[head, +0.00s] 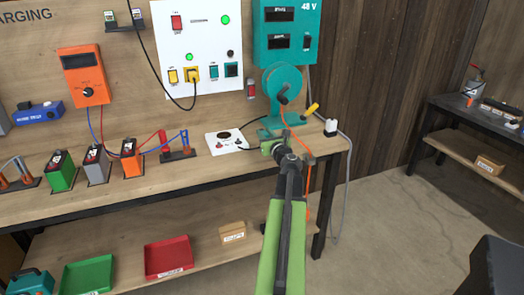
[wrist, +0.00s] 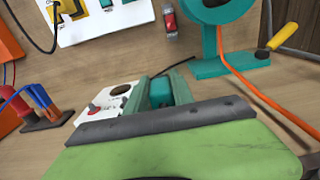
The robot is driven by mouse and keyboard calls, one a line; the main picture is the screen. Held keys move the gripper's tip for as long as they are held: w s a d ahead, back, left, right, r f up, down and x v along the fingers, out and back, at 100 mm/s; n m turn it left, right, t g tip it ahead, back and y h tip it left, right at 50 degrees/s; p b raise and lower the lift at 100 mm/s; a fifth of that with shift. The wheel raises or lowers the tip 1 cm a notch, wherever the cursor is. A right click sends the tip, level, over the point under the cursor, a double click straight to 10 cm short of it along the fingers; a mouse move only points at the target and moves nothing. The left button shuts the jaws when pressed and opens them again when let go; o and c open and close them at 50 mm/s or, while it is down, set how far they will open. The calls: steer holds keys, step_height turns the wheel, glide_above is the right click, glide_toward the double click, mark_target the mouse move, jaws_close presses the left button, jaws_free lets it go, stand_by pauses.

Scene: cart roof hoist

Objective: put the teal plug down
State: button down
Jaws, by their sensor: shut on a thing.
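My gripper (head: 271,147) is over the right part of the workbench top, in front of the teal reel. In the wrist view my gripper's fingers (wrist: 163,93) are closed around the teal plug (wrist: 160,92), of which only a small block shows between them. The plug's underside is hidden behind the dark bar of my gripper, so I cannot tell whether it touches the bench. A thin black cable (wrist: 178,65) runs behind the plug towards the reel's base. In the head view the plug is too small to tell from the gripper.
A white socket box (head: 226,143) with a dark round hole lies left of my gripper; it also shows in the wrist view (wrist: 88,122). The teal reel (head: 284,92) stands behind, with an orange cable. A small white block (head: 331,127) stands near the bench's right edge.

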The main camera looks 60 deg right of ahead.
steer(key=shift+w+f, duration=0.25)
steer(key=shift+w, duration=0.15)
step_height(320, 180, down, 4)
steer(key=b, duration=0.4)
steer(key=shift+f, duration=0.2)
steer(key=shift+r, duration=0.25)
steer(key=shift+f, duration=0.15)
steer(key=c, duration=1.1)
jaws_free()
